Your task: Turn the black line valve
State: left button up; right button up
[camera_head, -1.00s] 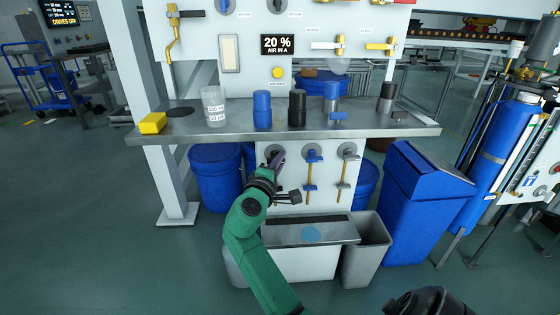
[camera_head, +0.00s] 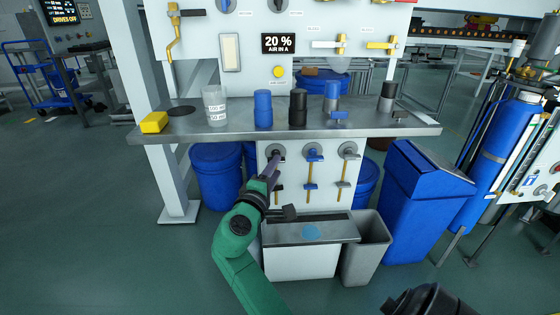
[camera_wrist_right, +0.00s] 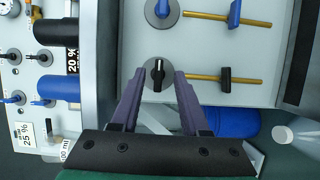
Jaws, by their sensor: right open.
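On the lower white panel, a black knob on a round grey plate (camera_head: 278,151) is at the left of a row. In the right wrist view the black knob (camera_wrist_right: 158,73) shows between the tips of my open right gripper (camera_wrist_right: 159,82); I cannot tell whether they touch it. A black handle (camera_wrist_right: 226,78) sits on the brass pipe beside that knob. In the head view my right gripper (camera_head: 271,170) is just below the knob and partly covers the pipe. My left gripper is not in view.
Blue (camera_head: 314,155) and grey (camera_head: 348,150) valves with pipes are to the right. The steel shelf (camera_head: 360,129) overhangs the panel and carries cylinders. A white box with a steel top (camera_head: 345,231), a grey bin (camera_head: 368,250) and blue drums (camera_head: 216,178) stand below.

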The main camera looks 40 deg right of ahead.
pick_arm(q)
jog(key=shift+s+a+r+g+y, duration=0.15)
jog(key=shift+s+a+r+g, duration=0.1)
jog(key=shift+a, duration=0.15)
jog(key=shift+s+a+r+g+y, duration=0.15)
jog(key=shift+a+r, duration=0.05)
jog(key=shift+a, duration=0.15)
pick_arm(e)
jog(key=v, duration=0.9)
jog(key=shift+s+a, duration=0.25)
jog(key=shift+a, duration=0.05)
